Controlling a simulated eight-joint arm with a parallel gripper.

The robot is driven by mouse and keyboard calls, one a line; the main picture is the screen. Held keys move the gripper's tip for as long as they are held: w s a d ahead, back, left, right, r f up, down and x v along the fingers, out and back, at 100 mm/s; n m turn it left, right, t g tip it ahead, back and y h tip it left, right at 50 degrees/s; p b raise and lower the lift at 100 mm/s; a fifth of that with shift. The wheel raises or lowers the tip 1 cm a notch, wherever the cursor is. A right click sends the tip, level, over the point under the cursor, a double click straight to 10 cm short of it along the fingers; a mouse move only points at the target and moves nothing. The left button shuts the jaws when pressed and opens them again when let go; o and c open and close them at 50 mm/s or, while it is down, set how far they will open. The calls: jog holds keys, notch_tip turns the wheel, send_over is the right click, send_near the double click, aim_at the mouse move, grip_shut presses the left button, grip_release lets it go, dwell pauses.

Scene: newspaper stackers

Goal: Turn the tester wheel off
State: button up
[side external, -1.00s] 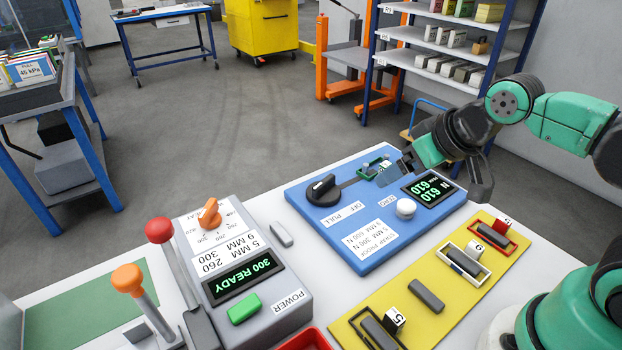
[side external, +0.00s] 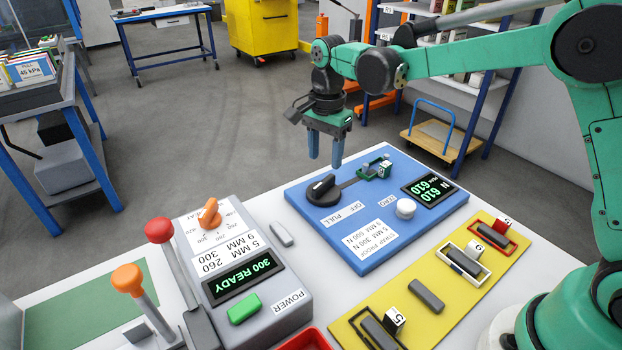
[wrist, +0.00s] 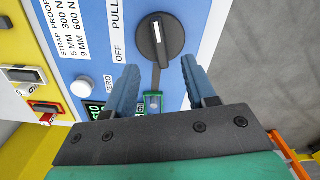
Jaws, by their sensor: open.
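The tester wheel (side external: 321,188) is a round black knob with a raised grip at the far left of the blue tester panel (side external: 300,215). It also shows in the wrist view (wrist: 166,45), with a white mark on its grip and OFF and PULL labels beside it. A dark strap (side external: 348,183) runs from the wheel to a green clamp (side external: 378,167). The tester display (side external: 428,187) reads 610 N. My gripper (side external: 326,162) is open and empty, pointing down above the wheel and apart from it. In the wrist view its fingers (wrist: 158,70) are spread below the wheel.
A white ZERO button (side external: 404,208) sits on the panel. The yellow board (side external: 455,283) with several slots lies in front. A grey sealer box (side external: 270,300) reading 300 READY and levers with red (side external: 159,230) and orange (side external: 127,278) knobs stand at left.

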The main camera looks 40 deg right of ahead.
aim_at(324, 181)
notch_tip(324, 181, down, 6)
jog(key=shift+r, duration=0.15)
dwell(0.3)
grip_shut()
